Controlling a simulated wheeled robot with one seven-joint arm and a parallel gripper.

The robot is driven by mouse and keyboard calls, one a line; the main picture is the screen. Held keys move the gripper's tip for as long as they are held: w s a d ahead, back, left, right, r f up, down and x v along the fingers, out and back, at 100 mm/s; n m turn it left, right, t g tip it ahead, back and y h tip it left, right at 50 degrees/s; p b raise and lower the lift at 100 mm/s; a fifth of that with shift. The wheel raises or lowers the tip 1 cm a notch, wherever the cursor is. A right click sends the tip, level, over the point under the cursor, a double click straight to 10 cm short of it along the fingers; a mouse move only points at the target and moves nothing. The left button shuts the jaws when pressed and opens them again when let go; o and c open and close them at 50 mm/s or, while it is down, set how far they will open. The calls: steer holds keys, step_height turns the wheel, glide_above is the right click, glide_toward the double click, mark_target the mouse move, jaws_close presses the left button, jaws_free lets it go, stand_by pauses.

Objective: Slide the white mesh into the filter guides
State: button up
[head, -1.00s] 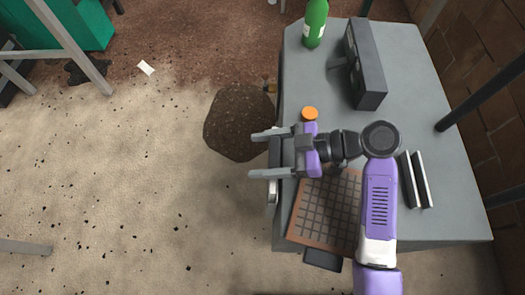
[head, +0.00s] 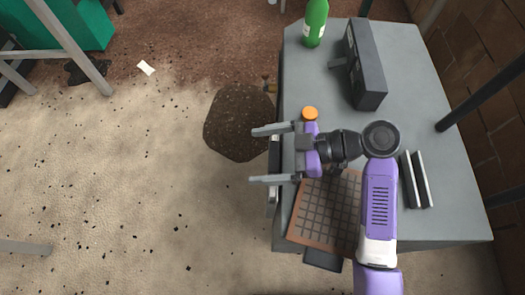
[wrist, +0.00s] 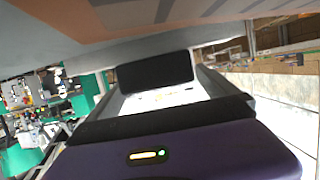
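My gripper (head: 253,156) is open, its two grey fingers spread apart and pointing left past the table's left edge. Nothing shows held between them in the head view. Two parallel pale strips with dark sides (head: 415,180) stand at the table's right; they may be the filter guides, but I cannot tell. No white mesh is clearly identifiable. A brown panel with a dark grid (head: 325,215) lies on the table's near left, partly under my arm. In the wrist view, my purple gripper body (wrist: 180,150) fills the bottom, with a bright white patch beyond it.
The grey table (head: 440,110) bears a dark upright box (head: 365,65), a green bottle (head: 314,22) and an orange round cap (head: 309,114) close to my gripper. A dark brown rounded mass (head: 236,120) lies left of the table. A black block (wrist: 155,70) shows in the wrist view.

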steer(key=shift+v, duration=3.9)
steer(key=shift+d, duration=0.1)
steer(key=p+v, duration=0.1)
steer(key=v, duration=0.4)
steer(key=shift+d+r+p, duration=0.1)
steer(key=shift+r+p, duration=0.1)
steer(key=shift+p, duration=0.15)
steer(key=shift+p+v, duration=1.15)
steer(key=shift+p, duration=0.05)
steer(key=shift+f, duration=0.1)
